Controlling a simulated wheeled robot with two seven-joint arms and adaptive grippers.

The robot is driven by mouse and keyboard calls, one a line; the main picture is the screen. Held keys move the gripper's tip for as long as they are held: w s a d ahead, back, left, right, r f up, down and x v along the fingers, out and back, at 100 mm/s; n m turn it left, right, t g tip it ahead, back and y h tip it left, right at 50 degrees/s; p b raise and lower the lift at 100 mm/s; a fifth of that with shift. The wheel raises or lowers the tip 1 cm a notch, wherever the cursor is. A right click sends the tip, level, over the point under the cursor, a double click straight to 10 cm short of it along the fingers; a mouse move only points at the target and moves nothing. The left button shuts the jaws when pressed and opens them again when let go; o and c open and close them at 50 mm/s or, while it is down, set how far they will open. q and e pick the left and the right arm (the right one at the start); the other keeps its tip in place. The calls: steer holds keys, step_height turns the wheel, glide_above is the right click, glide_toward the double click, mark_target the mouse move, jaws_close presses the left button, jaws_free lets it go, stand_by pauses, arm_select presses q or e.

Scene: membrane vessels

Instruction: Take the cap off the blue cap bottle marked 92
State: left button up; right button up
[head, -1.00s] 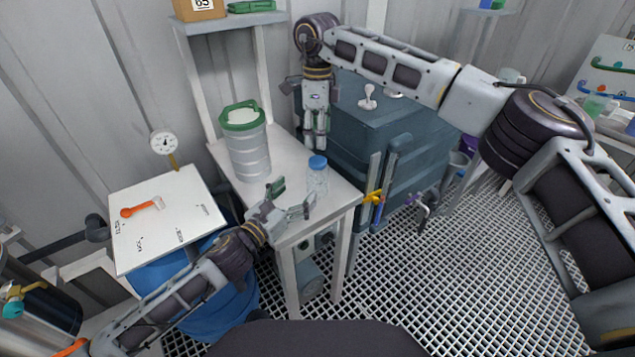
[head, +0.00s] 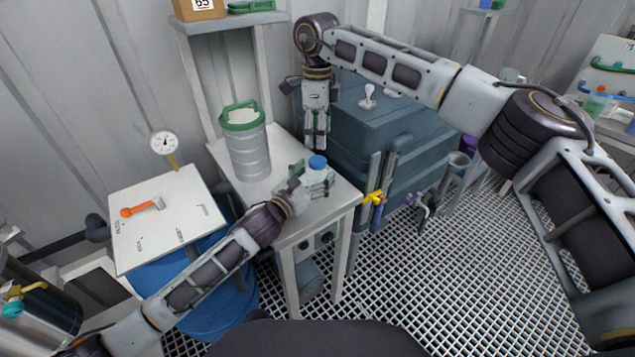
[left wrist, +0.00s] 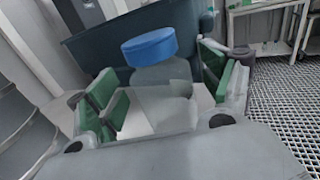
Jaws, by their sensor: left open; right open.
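The bottle with the blue cap (head: 317,162) stands upright on the white bench (head: 340,198). Its clear body also shows in the left wrist view (left wrist: 160,98), with the cap (left wrist: 150,47) on top. No number can be read on it. My left gripper (head: 313,178) is open, with its green-padded fingers on either side of the bottle's body, below the cap. In the left wrist view the left gripper (left wrist: 165,100) shows gaps beside the bottle.
A grey canister with a green lid (head: 245,145) stands on the bench left of the bottle. A blue-grey tank (head: 390,135) stands close behind on the right. A white board (head: 165,225) with an orange-handled tool (head: 140,209) lies left over a blue drum.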

arm_select(q)
steer(key=shift+x, duration=0.85)
jaws_close()
arm_select(e)
steer(key=shift+s+f, duration=0.1)
steer(key=shift+f, duration=0.25)
steer(key=shift+s+a+f, duration=0.1)
steer(key=shift+a, duration=0.15)
steer(key=m, duration=0.6)
steer(key=shift+r, duration=0.3)
steer(key=m, duration=0.7)
steer(key=shift+d+r, duration=0.1)
steer(key=shift+r, duration=0.05)
steer(key=m, duration=0.7)
steer(key=shift+w+d, duration=0.1)
steer(key=shift+w, duration=0.1)
steer(key=m, duration=0.7)
